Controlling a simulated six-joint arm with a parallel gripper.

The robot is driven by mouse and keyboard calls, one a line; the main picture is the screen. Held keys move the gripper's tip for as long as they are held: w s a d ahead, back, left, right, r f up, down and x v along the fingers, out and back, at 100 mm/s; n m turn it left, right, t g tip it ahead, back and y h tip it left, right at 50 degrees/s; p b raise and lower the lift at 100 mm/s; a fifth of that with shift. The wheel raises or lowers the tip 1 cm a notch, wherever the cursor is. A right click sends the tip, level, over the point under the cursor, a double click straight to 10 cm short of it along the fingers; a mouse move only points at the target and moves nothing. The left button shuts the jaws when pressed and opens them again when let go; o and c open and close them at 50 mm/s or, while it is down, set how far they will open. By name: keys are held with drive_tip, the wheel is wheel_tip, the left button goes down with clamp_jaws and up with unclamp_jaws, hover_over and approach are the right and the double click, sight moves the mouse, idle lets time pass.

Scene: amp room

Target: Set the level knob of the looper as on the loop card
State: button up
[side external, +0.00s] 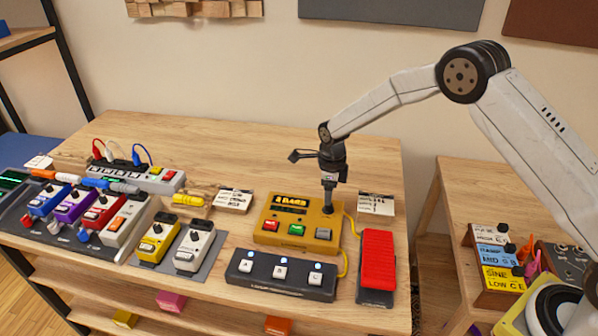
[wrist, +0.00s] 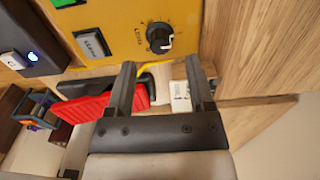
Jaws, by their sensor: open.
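The looper is a yellow box (side external: 297,221) with a lit display and red, green and grey buttons, in the middle of the table. Its black level knob (wrist: 160,38) has a white mark that points toward the lower right in the wrist view. My gripper (side external: 328,202) points down at the looper's right part and hides most of the knob in the side view. In the wrist view my gripper (wrist: 160,65) is open and empty, with the knob beyond its fingertips. White cards stand left (side external: 235,200) and right (side external: 376,204) of the looper; their writing is too small to read.
A red pedal (side external: 377,262) lies right of the looper, joined by a yellow cable (side external: 348,252). A dark footswitch (side external: 281,275) is in front. Several coloured pedals (side external: 153,240) and a power strip (side external: 140,176) are at left. The table behind is clear.

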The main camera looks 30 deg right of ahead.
drive_tip(key=shift+r, duration=1.7)
drive_tip(key=shift+s+r, duration=0.1)
drive_tip(key=shift+s+d+r+n, duration=0.15)
drive_tip(key=shift+s+r+n, duration=0.25)
drive_tip(key=shift+n, duration=0.2)
drive_tip(key=s+d+r+n+t, duration=0.1)
drive_tip(key=s+r+n, duration=0.2)
drive_tip(key=s+n, duration=0.9)
drive_tip(key=s+d+r+n+t, duration=0.1)
drive_tip(key=s+r+n, duration=0.3)
drive_tip(key=s+n, duration=0.9)
drive_tip(key=shift+d+r+n+t, duration=0.3)
drive_tip(key=shift+d+n, duration=0.1)
drive_tip(key=shift+d, duration=0.1)
drive_tip(key=shift+w, duration=0.1)
